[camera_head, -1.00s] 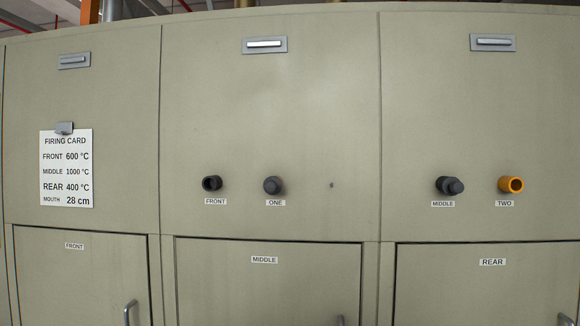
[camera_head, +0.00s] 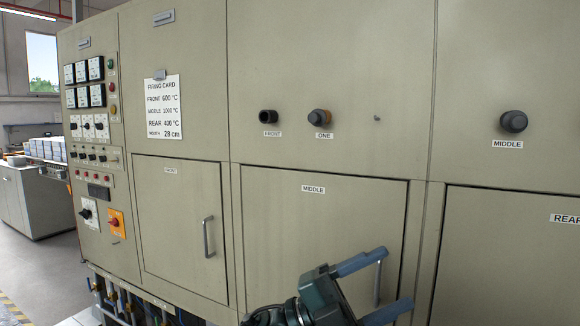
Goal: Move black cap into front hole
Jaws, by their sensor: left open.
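The front hole (camera_head: 267,116) is a short black tube with an open dark mouth, above a FRONT label on the panel. A dark grey-black cap (camera_head: 319,116) sits on the port above the ONE label, with a brownish-orange edge showing beside it. Another dark cap (camera_head: 514,121) sits on the port above the MIDDLE label. Both caps look alike in colour. My left gripper (camera_head: 393,281) is low in front of the MIDDLE door, below and right of the front hole. Its blue-grey fingers are apart and empty. My right gripper is not in view.
The firing card (camera_head: 164,107) hangs on the panel at left. A control panel with meters (camera_head: 84,83) stands further left. The front door (camera_head: 180,225) and middle door (camera_head: 300,235) are shut, with protruding handles. A small knob (camera_head: 377,118) is right of ONE. Pipes show below the front door.

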